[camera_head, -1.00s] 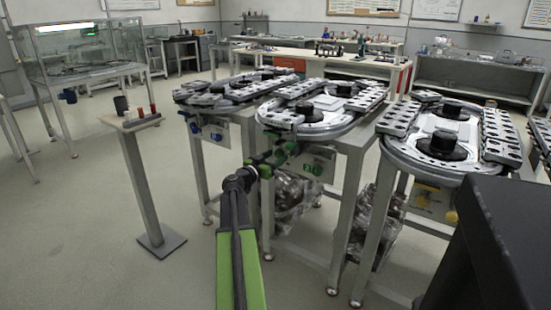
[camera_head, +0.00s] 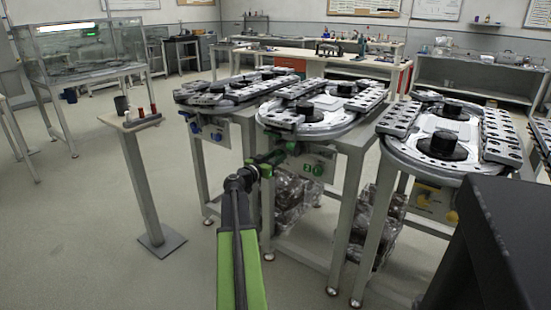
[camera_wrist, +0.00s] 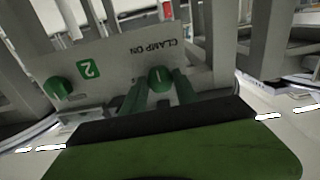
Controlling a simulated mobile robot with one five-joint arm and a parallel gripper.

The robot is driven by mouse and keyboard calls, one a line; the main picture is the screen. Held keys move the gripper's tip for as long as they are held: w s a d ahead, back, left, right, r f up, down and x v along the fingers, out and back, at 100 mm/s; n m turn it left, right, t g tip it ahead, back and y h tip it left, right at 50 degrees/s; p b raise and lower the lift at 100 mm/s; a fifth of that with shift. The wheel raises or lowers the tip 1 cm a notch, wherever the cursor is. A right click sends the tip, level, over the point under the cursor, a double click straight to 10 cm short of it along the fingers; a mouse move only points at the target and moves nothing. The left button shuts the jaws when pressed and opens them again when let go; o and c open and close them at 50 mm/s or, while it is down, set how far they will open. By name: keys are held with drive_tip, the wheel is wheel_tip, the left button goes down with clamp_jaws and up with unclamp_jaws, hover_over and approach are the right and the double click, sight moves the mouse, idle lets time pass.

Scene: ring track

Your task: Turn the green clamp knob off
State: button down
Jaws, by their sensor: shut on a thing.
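A green knob (camera_wrist: 160,78) with a white mark sits on a grey panel (camera_wrist: 120,62) in the wrist view, beside the upside-down words CLAMP ON. My gripper (camera_wrist: 160,92) has one green finger on each side of this knob and is shut on it. A second green knob (camera_wrist: 57,88) sits to the left, beside a green label with a 2. In the head view my gripper (camera_head: 279,155) reaches the front of the middle ring track table, at the panel (camera_head: 318,163) with green marks. The gripped knob is mostly hidden there.
The middle ring track (camera_head: 310,128) stands above the panel, with a left track (camera_head: 240,85) and a right track (camera_head: 435,165) beside it. Table legs and a clear bag (camera_head: 295,195) are below. A small stand (camera_head: 140,122) is at the left, with open floor around it.

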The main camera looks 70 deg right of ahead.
drive_tip(key=shift+n, duration=0.3)
drive_tip(key=n, duration=0.3)
drive_tip(key=shift+n, duration=0.4)
drive_tip(key=n, duration=0.4)
drive_tip(key=shift+n, duration=0.3)
drive_tip(key=n, duration=0.4)
drive_tip(key=shift+d+r, duration=0.1)
drive_tip(key=shift+n, duration=2.5)
drive_tip(key=c, duration=0.9)
unclamp_jaws()
drive_tip(key=shift+c, duration=0.2)
